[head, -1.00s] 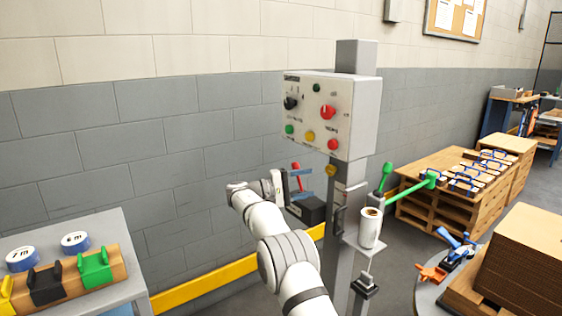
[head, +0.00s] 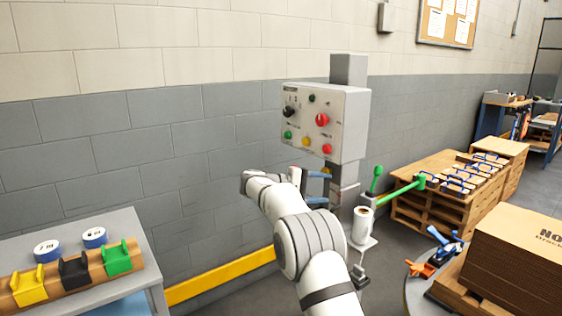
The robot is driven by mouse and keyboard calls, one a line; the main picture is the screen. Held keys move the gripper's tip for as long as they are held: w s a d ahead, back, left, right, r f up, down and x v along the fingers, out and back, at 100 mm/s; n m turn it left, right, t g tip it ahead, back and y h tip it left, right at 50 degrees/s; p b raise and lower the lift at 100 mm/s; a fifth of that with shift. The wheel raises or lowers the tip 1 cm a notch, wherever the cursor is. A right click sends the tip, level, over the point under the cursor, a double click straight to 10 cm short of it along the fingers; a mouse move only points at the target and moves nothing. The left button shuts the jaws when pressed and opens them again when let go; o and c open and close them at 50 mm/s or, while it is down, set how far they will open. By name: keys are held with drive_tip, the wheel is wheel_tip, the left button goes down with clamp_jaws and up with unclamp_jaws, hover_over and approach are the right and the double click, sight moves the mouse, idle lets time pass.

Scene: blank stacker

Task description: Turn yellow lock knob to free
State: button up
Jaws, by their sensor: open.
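The grey control panel (head: 343,125) stands on a post beside the wall. A yellow round button (head: 305,142) sits low on its face, between a green and a red one. The yellow lock knob on the post just below the panel is mostly hidden behind my gripper's upper finger. My gripper (head: 320,188) is open and empty, with blue fingertips one above the other, pointing right at the post below the panel. I cannot tell whether it touches the knob.
A shelf on the post holds a white cup (head: 362,224). A green-handled bar (head: 400,190) reaches right towards pallets (head: 430,210). A bench (head: 115,222) with colored clamps is at left, a round table with cartons (head: 520,270) at right.

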drive_tip(key=s+d+r+g+y+p, duration=0.1)
drive_tip(key=s+d+r+y+p, duration=0.35)
drive_tip(key=s, duration=0.45)
drive_tip(key=s+d+r+g+y+p, duration=0.1)
drive_tip(key=s+d+r+y+p, duration=0.3)
drive_tip(key=s, duration=0.6)
drive_tip(key=s+a+m+y+p, duration=0.2)
drive_tip(key=s+y+p, duration=0.1)
drive_tip(key=s, duration=1)
drive_tip(key=s+a+m+y+p, duration=0.3)
drive_tip(key=s+y+p, duration=0.1)
drive_tip(key=s, duration=1)
drive_tip(key=shift+a+r+t+p, duration=0.15)
drive_tip(key=shift+r+t+p, duration=0.2)
drive_tip(key=shift+p, duration=0.55)
